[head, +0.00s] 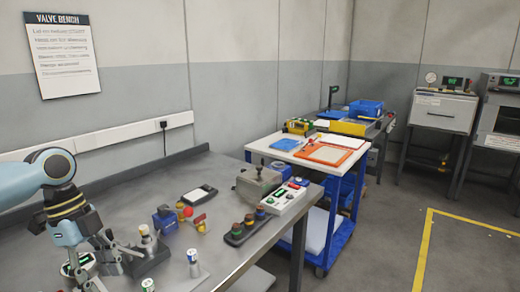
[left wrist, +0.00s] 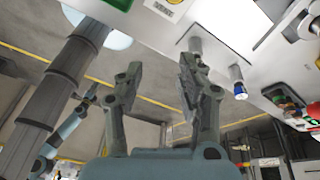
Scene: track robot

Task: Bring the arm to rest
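My left arm comes in from the left in the head view, over the near left part of the grey bench (head: 215,225).
Loose vials (head: 194,263) stand near the bench front. A blue cart (head: 322,250) stands beyond.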

